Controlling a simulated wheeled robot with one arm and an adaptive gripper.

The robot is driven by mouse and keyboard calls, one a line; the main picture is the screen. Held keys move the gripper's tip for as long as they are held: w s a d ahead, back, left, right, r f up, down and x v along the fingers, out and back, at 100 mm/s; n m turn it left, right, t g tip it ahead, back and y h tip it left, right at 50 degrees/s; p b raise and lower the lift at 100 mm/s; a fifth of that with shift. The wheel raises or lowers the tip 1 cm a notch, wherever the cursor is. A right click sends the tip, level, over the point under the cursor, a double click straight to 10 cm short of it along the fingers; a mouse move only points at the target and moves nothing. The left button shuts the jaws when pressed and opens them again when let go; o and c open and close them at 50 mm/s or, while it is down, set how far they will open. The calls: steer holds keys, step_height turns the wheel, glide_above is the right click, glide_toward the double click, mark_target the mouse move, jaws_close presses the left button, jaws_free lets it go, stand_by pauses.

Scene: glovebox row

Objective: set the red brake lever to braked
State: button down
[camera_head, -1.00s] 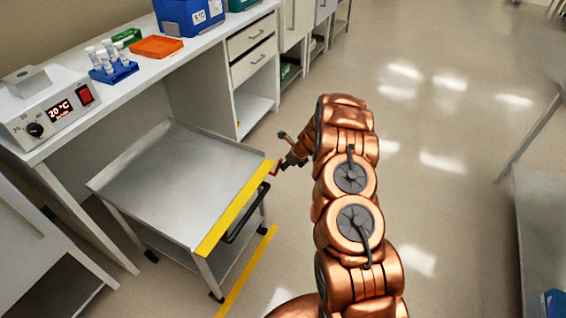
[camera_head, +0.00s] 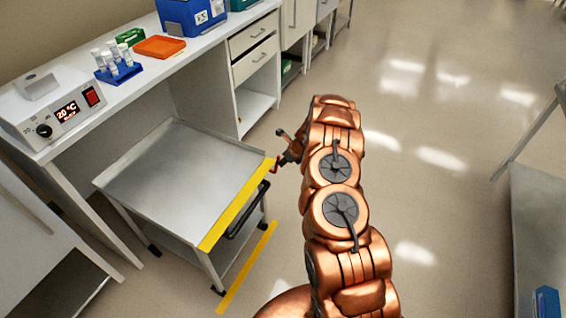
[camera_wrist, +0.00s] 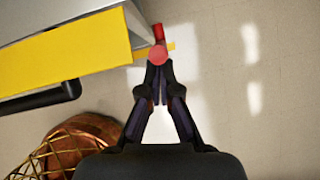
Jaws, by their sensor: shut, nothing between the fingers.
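The red brake lever (camera_wrist: 158,34) sticks out from the corner of a steel cart, by the yellow edge strip, in the wrist view. Its round red end lies right at my fingertips. In the head view the lever (camera_head: 276,165) is a small red piece at the cart's right corner, partly hidden by my gripper (camera_head: 283,160). My gripper, also in the wrist view (camera_wrist: 158,68), is shut with nothing between its fingers. The fingertips are at or very near the lever's end; I cannot tell if they touch.
The steel cart (camera_head: 180,180) has a black handle (camera_head: 246,212) below its yellow strip (camera_head: 235,207). A bench with a heater box (camera_head: 50,110), tube rack (camera_head: 117,72) and orange tray (camera_head: 160,47) stands behind. A yellow line marks the floor. Open floor lies right; a table (camera_head: 535,220) stands at far right.

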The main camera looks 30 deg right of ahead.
steer(key=shift+w+a+r, duration=0.1)
steer(key=shift+r, duration=0.1)
steer(key=s+d+r+b, duration=0.1)
steer(key=s+d+r, duration=0.3)
steer(key=s+r, duration=0.3)
steer(key=shift+s+r+b, duration=0.2)
steer(key=shift+r+b, duration=0.15)
steer(key=shift+r, duration=0.2)
stand_by(0.6)
steer(key=shift+a, duration=0.1)
